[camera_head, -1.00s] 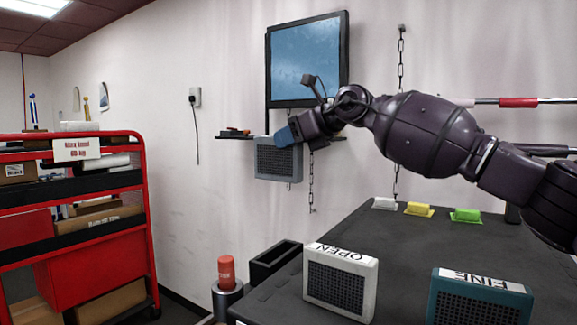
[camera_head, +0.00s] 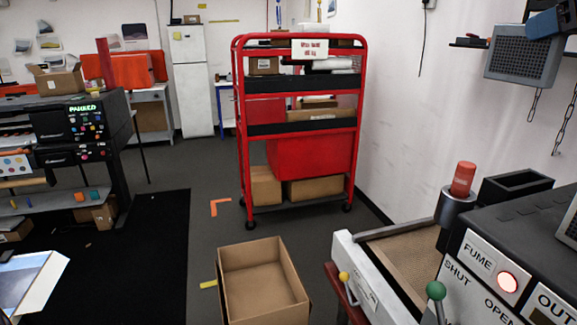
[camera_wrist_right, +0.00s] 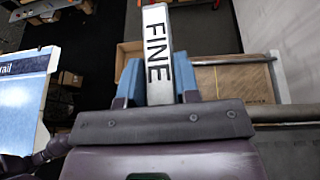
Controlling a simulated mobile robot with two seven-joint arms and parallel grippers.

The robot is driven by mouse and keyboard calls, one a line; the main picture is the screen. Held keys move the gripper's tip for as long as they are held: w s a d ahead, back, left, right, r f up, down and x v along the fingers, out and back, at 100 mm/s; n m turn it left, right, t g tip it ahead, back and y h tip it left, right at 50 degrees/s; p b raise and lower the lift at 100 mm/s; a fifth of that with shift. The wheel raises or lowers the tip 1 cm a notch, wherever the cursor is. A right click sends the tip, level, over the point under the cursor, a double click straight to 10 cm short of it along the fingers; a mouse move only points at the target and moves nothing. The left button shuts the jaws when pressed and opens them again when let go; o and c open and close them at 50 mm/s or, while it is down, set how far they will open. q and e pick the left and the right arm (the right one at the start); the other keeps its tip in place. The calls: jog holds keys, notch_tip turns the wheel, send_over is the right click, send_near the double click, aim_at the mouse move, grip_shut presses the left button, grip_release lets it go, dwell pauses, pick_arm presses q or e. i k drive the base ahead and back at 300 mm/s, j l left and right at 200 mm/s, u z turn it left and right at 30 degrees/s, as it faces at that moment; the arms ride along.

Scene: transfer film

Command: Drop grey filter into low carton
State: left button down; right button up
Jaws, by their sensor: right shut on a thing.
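The grey filter (camera_head: 524,55), a square block with a dark mesh face, hangs high at the right edge of the head view. My right gripper (camera_head: 549,20), with blue fingers, is shut on its upper edge. In the right wrist view the filter's white edge, lettered FINE (camera_wrist_right: 158,55), stands between the two blue fingers. The low carton (camera_head: 249,256) is an open, empty brown box on the floor at the bottom middle of the head view. The filter is well above it and off to its right. My left gripper is not in view.
A red trolley (camera_head: 360,95) with boxes stands behind the carton. At right are a grey machine with a FUME panel (camera_head: 486,262), a tray (camera_head: 400,262) and a red-capped cylinder (camera_head: 462,180). A dark mat (camera_head: 150,240) and open floor lie left of the carton.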

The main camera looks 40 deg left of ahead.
aim_at(264, 297)
jog(key=u, duration=1.4)
